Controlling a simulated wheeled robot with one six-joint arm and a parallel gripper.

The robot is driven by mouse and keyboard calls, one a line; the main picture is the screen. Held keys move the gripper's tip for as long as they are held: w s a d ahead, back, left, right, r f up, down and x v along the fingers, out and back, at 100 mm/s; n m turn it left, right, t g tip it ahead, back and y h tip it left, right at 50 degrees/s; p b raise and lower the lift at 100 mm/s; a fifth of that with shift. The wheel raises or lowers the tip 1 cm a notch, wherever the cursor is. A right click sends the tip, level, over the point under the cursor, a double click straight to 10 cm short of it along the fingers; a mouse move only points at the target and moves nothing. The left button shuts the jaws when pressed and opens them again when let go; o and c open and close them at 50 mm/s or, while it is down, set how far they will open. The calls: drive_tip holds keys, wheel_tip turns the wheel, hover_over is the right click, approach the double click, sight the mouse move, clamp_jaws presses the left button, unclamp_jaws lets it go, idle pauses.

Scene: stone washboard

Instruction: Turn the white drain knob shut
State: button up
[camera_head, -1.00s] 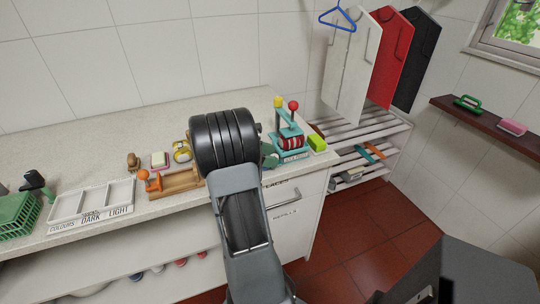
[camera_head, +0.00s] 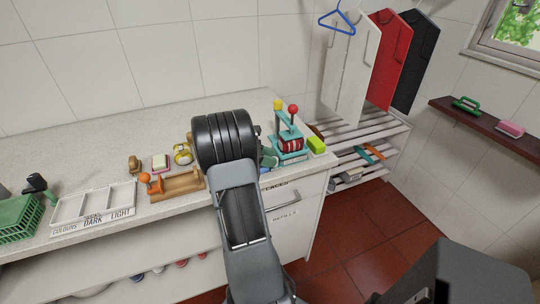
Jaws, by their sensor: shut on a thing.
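The white drain knob does not show in the head view; I cannot tell whether my arm hides it. My arm reaches up over the front of the pale stone counter (camera_head: 110,155), ending in a thick black ribbed section that covers the spot behind it. My gripper is hidden behind that section, so neither its fingers nor what lies between them can be seen. Some dark green shapes show just right of the black section, too covered to name.
A three-part sorting tray (camera_head: 95,208), a green basket (camera_head: 20,218) and a wooden holder (camera_head: 177,186) stand left of my arm. A teal press with a red knob (camera_head: 291,140) and a yellow-green block (camera_head: 316,145) stand close on its right. A slatted rack (camera_head: 365,133) lies beyond.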

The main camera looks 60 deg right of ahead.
drive_tip(key=o, duration=0.9)
drive_tip(key=shift+o, duration=0.2)
drive_tip(key=v, duration=1.3)
drive_tip(key=shift+w+a, duration=0.2)
drive_tip(key=shift+w, duration=0.15)
drive_tip(key=shift+r, duration=0.1)
